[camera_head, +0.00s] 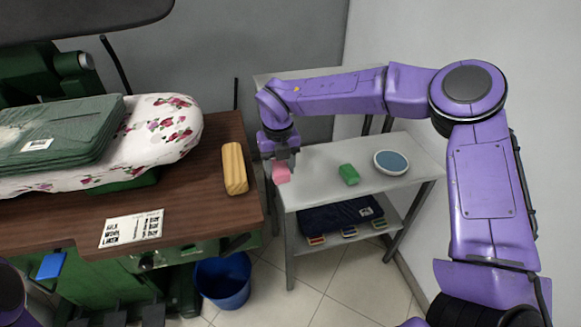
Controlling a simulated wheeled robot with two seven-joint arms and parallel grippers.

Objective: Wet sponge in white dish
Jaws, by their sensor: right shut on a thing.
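A round white dish (376,165) with a flat blue-grey surface inside stands on the light grey side table (318,200), toward the back right. My right gripper (281,161) points down near the table's left end and is shut on a pink sponge-like block (282,174). The pink block is left of the dish and apart from it. I cannot tell whether its underside touches the table top. A green block (349,175) lies on the table between the pink block and the dish. My left gripper is not in view; only a purple part of my arm shows at the bottom left.
A brown worktop (190,210) at left holds a yellow ribbed block (235,168), a printed card (132,228), a floral ironing pad (165,140) and folded green cloth (70,130). Dark folded cloth (330,215) lies on the lower shelf. A blue bucket (223,282) stands on the floor.

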